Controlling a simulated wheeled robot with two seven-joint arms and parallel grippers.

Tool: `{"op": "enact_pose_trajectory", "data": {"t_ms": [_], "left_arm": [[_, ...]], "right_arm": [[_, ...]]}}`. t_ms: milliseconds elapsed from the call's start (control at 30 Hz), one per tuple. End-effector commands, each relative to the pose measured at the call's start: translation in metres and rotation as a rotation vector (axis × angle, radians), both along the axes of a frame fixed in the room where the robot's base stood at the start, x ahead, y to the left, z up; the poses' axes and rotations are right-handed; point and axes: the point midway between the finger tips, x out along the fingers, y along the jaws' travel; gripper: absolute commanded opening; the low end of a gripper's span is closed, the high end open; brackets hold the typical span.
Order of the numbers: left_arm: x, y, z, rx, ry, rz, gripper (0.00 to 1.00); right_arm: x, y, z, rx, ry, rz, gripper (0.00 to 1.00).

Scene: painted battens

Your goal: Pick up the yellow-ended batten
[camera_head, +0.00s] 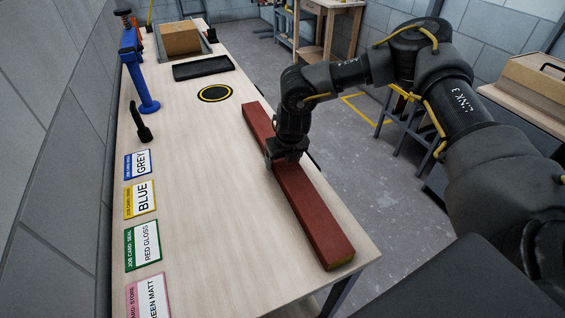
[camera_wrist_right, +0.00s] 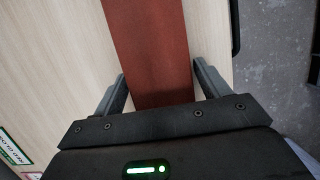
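A long red batten (camera_head: 315,213) lies on the light wooden workbench (camera_head: 205,215), running from the middle of the bench to its near right edge. Its near end face looks yellowish. My right gripper (camera_head: 285,160) is over the middle of the batten, pointing down. In the right wrist view, the batten (camera_wrist_right: 150,45) passes between the two fingers of my right gripper (camera_wrist_right: 160,88). The fingers are apart, with a gap visible on each side of the batten. The batten's far end face is hidden. My left gripper is not in view.
Job cards lie along the left side, including a blue-edged GREY card (camera_head: 137,165) and a green RED GLOSS card (camera_head: 143,244). A blue clamp stand (camera_head: 138,75), a black tray (camera_head: 203,68) and a cardboard box (camera_head: 181,40) stand farther back. A yellow-ringed black disc (camera_head: 215,93) lies beyond the batten.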

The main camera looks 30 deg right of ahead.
Motion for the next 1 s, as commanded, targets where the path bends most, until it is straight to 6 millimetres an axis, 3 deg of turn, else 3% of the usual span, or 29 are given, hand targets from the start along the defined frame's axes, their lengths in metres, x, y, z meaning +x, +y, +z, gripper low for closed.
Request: {"op": "enact_pose_trajectory", "data": {"t_ms": [67, 500, 1000], "left_arm": [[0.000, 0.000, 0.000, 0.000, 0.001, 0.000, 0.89], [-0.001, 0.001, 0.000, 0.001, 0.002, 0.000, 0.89], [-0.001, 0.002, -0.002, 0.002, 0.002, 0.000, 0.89]], "right_arm": [[0.000, 0.000, 0.000, 0.000, 0.000, 0.000, 0.64], [0.000, 0.000, 0.001, 0.000, 0.000, -0.001, 0.07], [0.002, 0.001, 0.014, 0.003, -0.004, 0.000, 0.05]]}}
